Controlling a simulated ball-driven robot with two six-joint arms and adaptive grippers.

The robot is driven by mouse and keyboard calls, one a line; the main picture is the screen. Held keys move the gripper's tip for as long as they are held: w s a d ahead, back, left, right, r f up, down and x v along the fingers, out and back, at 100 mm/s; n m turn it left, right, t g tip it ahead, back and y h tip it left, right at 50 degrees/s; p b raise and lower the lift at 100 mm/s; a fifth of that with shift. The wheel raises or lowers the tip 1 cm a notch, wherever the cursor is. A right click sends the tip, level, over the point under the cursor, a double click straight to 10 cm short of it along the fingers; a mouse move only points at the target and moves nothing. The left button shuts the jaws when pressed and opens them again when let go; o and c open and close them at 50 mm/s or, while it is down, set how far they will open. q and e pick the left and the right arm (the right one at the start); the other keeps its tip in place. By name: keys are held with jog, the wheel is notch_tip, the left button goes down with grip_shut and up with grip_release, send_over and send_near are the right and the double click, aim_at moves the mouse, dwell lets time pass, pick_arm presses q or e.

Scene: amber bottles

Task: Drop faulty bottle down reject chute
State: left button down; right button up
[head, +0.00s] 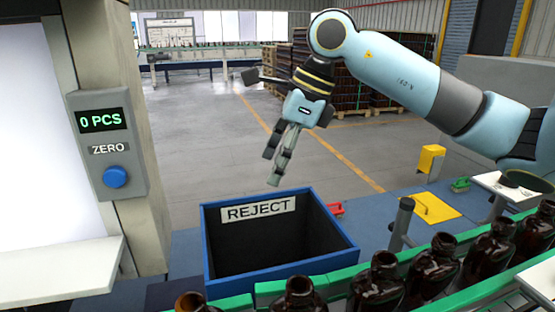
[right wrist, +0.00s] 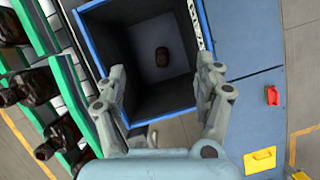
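The blue reject chute (head: 207,245), an open-topped box with a REJECT label (head: 258,209), stands at the centre front of the head view. In the right wrist view, a dark brown bottle (right wrist: 162,57) lies at the bottom of the chute (right wrist: 92,40). My right gripper (head: 274,168) hangs above the chute, pointing down. In the right wrist view its fingers (right wrist: 162,72) are spread apart with nothing between them. The bottle inside is hidden in the head view. My left gripper is not in view.
A green-railed conveyor (head: 335,280) carries several amber bottles (head: 378,283) along the front right. A post at left holds a panel with "0 PCS" (head: 101,121), a ZERO label and a blue button (head: 115,177). A yellow box (head: 431,158) stands behind at right.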

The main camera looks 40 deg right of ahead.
jog(key=shift+d+r, duration=0.1)
jog(key=v, duration=0.7)
dwell(1.5)
